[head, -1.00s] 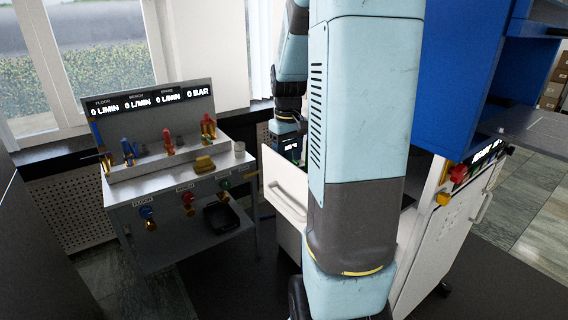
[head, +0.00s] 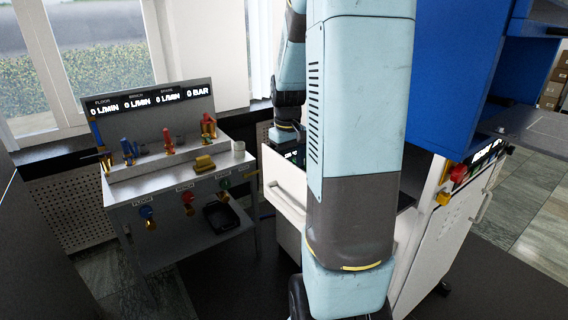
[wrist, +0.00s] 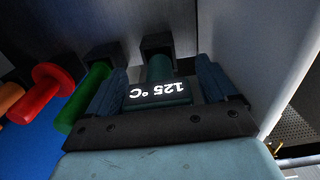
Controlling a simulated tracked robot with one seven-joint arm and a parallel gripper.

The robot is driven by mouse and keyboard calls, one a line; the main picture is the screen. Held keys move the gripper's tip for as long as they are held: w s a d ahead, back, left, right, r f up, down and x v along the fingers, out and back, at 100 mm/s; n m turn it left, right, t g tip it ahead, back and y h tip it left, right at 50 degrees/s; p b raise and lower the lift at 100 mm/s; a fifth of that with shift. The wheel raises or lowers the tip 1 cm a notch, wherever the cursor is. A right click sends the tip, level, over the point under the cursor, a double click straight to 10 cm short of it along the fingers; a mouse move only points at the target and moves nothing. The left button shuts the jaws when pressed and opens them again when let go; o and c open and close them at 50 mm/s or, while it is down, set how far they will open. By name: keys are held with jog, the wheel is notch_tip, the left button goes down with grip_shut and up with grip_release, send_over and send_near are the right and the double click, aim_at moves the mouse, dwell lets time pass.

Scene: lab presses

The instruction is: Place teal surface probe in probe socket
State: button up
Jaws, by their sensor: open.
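In the wrist view, the teal surface probe (wrist: 160,70) stands with its upper end in a black holder. A dark block with the upside-down reading 125 °C lies at its near end. My gripper (wrist: 160,82) is open, with one dark blue finger on each side of the teal probe. I cannot tell whether either finger touches it. In the head view, my gripper is down in the open white drawer (head: 285,188), mostly hidden by the drawer front and my arm. I cannot identify the probe socket in these views.
A green probe (wrist: 88,92) is close beside the left finger, with a red one (wrist: 52,90) and an orange one (wrist: 10,97) farther left. A grey bench (head: 180,185) with valves stands at left. A blue cabinet (head: 450,80) stands at right.

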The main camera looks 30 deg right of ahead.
notch_tip(320, 180, up, 11)
jog(key=shift+r, duration=0.1)
jog(key=shift+a+r, duration=0.15)
jog(key=shift+r, duration=0.35)
jog(key=s+a+r+t, duration=0.2)
jog(key=s+a+t, duration=0.3)
jog(key=s+a, duration=1.2)
jog(key=shift+a+r+t, duration=0.15)
jog(key=shift+r+t, duration=0.15)
jog(key=shift+r, duration=0.1)
jog(key=shift+s, duration=0.1)
jog(key=shift+c, duration=0.5)
